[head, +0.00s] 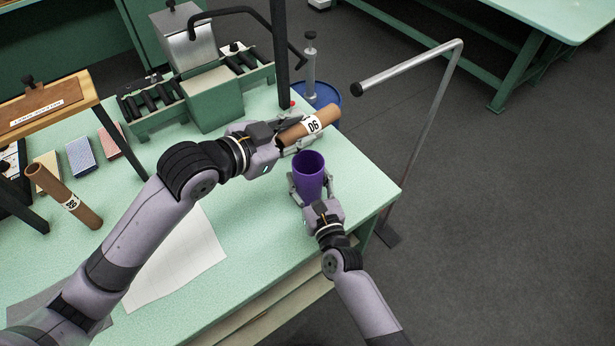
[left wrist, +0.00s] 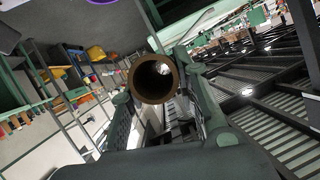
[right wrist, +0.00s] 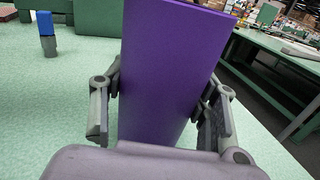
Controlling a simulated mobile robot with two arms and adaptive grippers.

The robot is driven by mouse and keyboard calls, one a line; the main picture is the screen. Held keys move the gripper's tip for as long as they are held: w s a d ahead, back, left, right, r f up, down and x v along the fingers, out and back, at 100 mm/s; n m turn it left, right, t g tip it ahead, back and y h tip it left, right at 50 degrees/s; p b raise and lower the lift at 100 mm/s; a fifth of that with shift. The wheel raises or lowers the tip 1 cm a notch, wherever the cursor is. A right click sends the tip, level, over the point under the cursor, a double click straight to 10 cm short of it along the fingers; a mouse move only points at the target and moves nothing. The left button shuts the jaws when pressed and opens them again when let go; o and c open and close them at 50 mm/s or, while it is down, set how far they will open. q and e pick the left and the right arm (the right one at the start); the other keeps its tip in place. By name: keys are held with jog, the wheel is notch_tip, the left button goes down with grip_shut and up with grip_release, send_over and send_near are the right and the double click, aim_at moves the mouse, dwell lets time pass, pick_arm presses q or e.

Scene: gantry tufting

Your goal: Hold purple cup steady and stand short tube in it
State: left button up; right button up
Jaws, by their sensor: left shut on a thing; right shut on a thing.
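The purple cup (head: 309,180) stands upright on the green table near its right edge, its open mouth up. My right gripper (head: 310,188) is shut on the cup's sides, low down; the cup (right wrist: 172,70) fills the middle of the right wrist view. My left gripper (head: 284,138) is shut on a brown cardboard tube (head: 298,131) with a white number label. The tube lies tilted well away from upright, above and behind the cup, apart from it. Its open end (left wrist: 155,78) faces the left wrist camera. A bit of purple rim (left wrist: 102,2) shows at that view's top edge.
Another brown tube (head: 63,195) leans at the table's left, near a wooden stand (head: 45,104). A green rack with black rollers (head: 150,106) and a metal box stand at the back. A blue drum (head: 325,95) and a bent metal rail (head: 432,110) are beyond the table.

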pick_arm(q)
jog(key=shift+f, duration=4.5)
jog(key=o, duration=1.1)
jog(key=shift+o, duration=0.2)
jog(key=v, duration=1.2)
pick_arm(e)
jog(key=o, duration=1.3)
